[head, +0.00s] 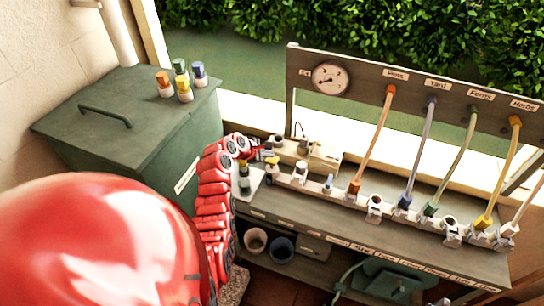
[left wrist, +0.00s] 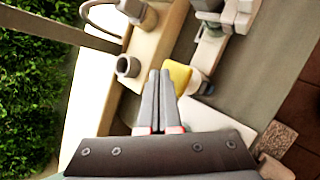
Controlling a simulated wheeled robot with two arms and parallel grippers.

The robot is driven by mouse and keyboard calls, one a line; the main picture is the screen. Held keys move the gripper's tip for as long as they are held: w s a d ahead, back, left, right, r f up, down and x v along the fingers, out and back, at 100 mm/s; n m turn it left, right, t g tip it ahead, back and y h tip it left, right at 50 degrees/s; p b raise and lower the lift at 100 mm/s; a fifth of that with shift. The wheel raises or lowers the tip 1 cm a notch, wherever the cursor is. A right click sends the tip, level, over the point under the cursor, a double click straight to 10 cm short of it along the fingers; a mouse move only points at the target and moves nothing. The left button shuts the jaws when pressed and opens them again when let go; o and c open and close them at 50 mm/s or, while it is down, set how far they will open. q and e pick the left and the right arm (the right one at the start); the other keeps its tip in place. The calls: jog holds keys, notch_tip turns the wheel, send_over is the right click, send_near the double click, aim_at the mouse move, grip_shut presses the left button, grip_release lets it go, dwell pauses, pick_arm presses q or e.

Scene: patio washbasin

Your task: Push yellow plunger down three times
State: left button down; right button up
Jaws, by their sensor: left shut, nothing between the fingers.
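The yellow plunger (head: 271,160) caps a pale fitting at the left end of the bench's row of fittings. In the left wrist view the yellow plunger (left wrist: 179,76) is close beside my fingertips, on their right. My left gripper (left wrist: 160,73) is shut, its two grey fingers together with nothing between them. In the head view my left gripper (head: 259,152) is small and partly hidden by my red arm, just left of the plunger. I cannot tell whether the fingers touch the plunger. My right gripper is not in view.
A green chest (head: 135,115) with several coloured-cap bottles stands at left. Behind the bench, a panel with a gauge (head: 329,78) carries several coloured hoses running to fittings. A grey cylinder (left wrist: 128,67) stands near the fingers. Two cups (head: 281,249) sit on the lower shelf.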

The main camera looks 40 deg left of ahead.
aim_at(269, 160)
pick_arm(q)
notch_tip(269, 160, up, 6)
jog(key=p, duration=0.5)
dwell(0.5)
jog(key=shift+f, duration=0.1)
dwell(2.0)
